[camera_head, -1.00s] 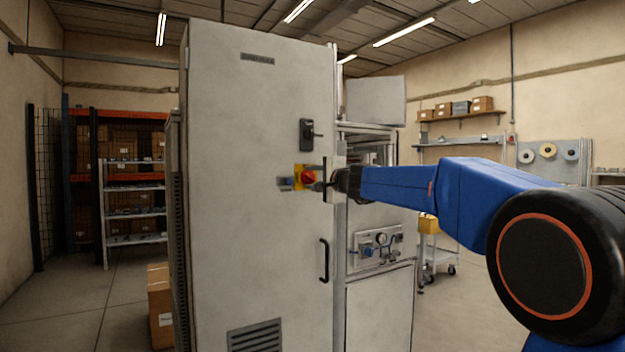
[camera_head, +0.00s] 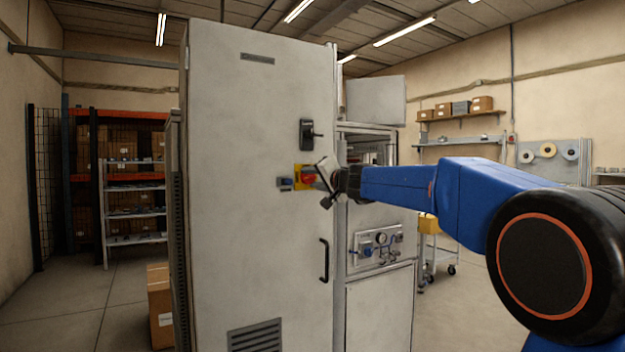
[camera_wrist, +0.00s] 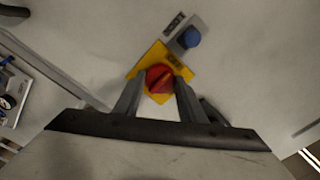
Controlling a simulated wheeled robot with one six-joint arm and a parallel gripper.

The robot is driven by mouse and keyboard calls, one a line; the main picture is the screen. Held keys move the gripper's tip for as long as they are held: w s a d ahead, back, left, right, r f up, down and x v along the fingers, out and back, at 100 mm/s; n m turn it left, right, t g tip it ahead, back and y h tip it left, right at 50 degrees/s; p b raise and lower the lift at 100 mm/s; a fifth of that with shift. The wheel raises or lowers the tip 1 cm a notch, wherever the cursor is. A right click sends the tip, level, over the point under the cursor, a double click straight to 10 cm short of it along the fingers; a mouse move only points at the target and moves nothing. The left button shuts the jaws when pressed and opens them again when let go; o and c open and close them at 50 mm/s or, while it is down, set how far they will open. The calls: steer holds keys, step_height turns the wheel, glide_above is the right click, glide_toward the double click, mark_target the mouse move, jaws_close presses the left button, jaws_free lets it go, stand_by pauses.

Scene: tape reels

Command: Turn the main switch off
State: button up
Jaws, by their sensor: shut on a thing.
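The main switch is a red rotary knob (camera_wrist: 159,79) on a yellow plate (camera_wrist: 146,66), mounted on the grey cabinet door. In the head view the red knob (camera_head: 308,178) and the yellow plate (camera_head: 298,171) show just left of my gripper (camera_head: 318,178). My gripper (camera_wrist: 158,88) is shut on the red knob, with one finger on each side of it in the wrist view. In that view the plate looks tilted because my wrist is rolled. The lettering on the plate is too small to read.
A blue button (camera_wrist: 190,38) on a small grey box sits beside the plate. A black door handle (camera_head: 306,134) is above the switch and a black pull handle (camera_head: 324,260) below it. A gauge panel (camera_head: 378,246) stands to the right.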

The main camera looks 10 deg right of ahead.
steer(key=shift+f, duration=0.1)
stand_by(0.3)
steer(key=o, duration=1)
steer(key=shift+o, duration=0.2)
steer(key=v, duration=1.7)
steer(key=shift+s, duration=0.15)
